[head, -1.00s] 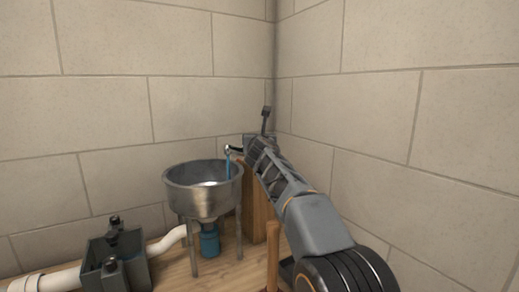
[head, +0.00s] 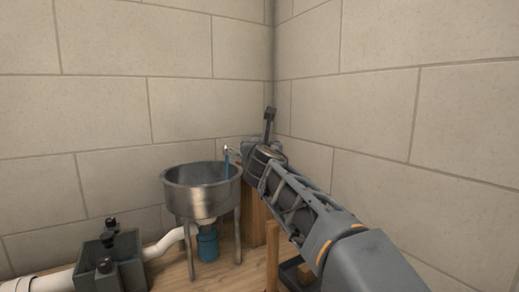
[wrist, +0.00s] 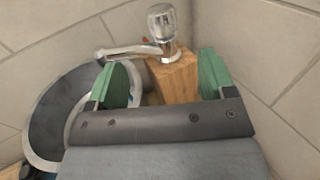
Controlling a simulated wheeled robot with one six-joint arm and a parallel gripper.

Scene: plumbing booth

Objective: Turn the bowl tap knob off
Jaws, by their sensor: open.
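The bowl tap's chrome knob (wrist: 162,22) stands upright on top of the tap in the wrist view. The tap's spout (wrist: 128,51) points left over the metal bowl (wrist: 42,128). My gripper (wrist: 158,70) is open, with its green fingers apart on either side of the wooden post (wrist: 176,82) under the tap. The knob is beyond the fingertips, between them in the picture, and nothing is held. In the head view, a thin blue stream (head: 227,165) runs down from the spout into the bowl (head: 198,203). My arm hides the knob and fingers there.
The walls meet in a corner close behind the tap, with the right wall (head: 370,130) beside my arm. A grey box with black knobs (head: 112,257) and a white pipe (head: 165,243) are left of the bowl. A blue fitting (head: 207,243) sits beneath it.

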